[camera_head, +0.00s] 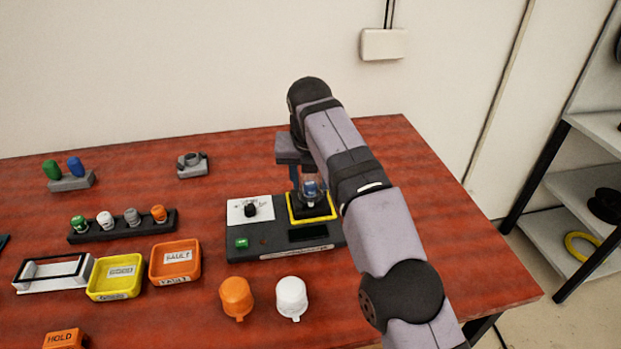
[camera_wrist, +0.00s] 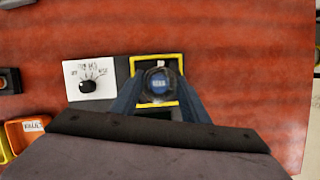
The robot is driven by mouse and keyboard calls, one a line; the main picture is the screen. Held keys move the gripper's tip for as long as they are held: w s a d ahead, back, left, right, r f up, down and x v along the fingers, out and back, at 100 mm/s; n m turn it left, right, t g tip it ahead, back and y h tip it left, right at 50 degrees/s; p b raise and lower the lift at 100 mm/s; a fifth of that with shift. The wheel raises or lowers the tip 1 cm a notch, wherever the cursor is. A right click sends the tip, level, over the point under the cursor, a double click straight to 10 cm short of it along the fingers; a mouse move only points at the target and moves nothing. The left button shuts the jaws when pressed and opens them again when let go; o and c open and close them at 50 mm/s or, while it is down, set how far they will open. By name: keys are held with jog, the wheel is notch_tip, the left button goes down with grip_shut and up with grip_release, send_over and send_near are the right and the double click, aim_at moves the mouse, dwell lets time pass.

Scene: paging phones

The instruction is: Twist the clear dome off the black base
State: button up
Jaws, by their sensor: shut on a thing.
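The clear dome (camera_head: 309,185) stands upright on the black base (camera_head: 311,211), inside a yellow square frame on the dark test unit. Something blue shows through the dome. In the wrist view the dome (camera_wrist: 158,84) is seen from above, with a blue labelled face inside it. My gripper (camera_head: 308,186) points down over the base and is shut on the dome, with one blue finger (camera_wrist: 128,98) on its left and the other (camera_wrist: 190,98) on its right. The arm hides part of the scene to the right.
The test unit (camera_head: 270,240) has a black knob (camera_head: 251,210) on a white plate and a green button. Orange (camera_head: 236,296) and white (camera_head: 291,296) caps stand in front. Yellow (camera_head: 117,277) and orange (camera_head: 175,262) trays lie to the left. The table's right side looks clear.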

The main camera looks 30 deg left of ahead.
jog(key=shift+r+p, duration=2.45)
jog(key=shift+p, duration=0.2)
